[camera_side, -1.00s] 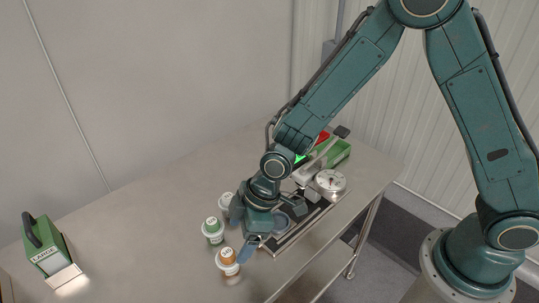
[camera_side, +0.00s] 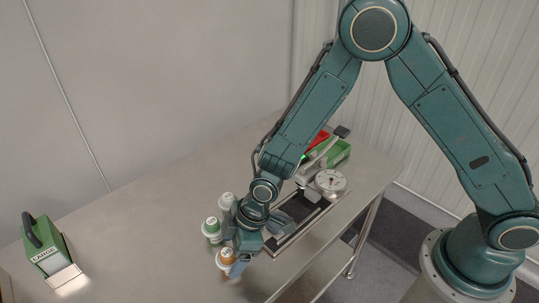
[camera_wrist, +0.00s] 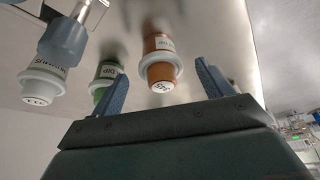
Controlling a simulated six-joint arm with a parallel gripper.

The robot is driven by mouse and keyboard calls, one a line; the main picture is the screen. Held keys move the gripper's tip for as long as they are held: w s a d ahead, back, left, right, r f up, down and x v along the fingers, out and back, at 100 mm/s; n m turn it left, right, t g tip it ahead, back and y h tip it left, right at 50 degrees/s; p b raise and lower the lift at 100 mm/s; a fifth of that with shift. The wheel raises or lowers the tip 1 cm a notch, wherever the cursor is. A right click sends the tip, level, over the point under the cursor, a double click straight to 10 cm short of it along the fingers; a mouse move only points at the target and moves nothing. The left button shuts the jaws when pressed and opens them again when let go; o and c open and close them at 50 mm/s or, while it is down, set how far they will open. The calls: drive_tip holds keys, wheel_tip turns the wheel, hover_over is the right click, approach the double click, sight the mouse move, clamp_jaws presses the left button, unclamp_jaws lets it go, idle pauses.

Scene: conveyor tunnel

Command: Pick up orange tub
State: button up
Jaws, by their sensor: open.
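The orange tub (camera_side: 227,257), with an orange lid and a white collar, stands on the metal table near its front edge in the side view. My gripper (camera_side: 234,252) is low beside it and partly covers it. In the wrist view, the orange tub (camera_wrist: 161,52) shows between the two blue fingers of my gripper (camera_wrist: 160,72). The fingers are apart, with a gap visible on each side of the tub in that view. Whether the fingertips reach past the tub cannot be told.
A green tub (camera_side: 211,229) and a white tub (camera_side: 227,198) stand close behind the orange one. A green handled block (camera_side: 44,246) stands at the left, with bare table between.

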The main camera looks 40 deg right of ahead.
drive_tip(key=shift+x, duration=1.65)
drive_tip(key=c, duration=1.1)
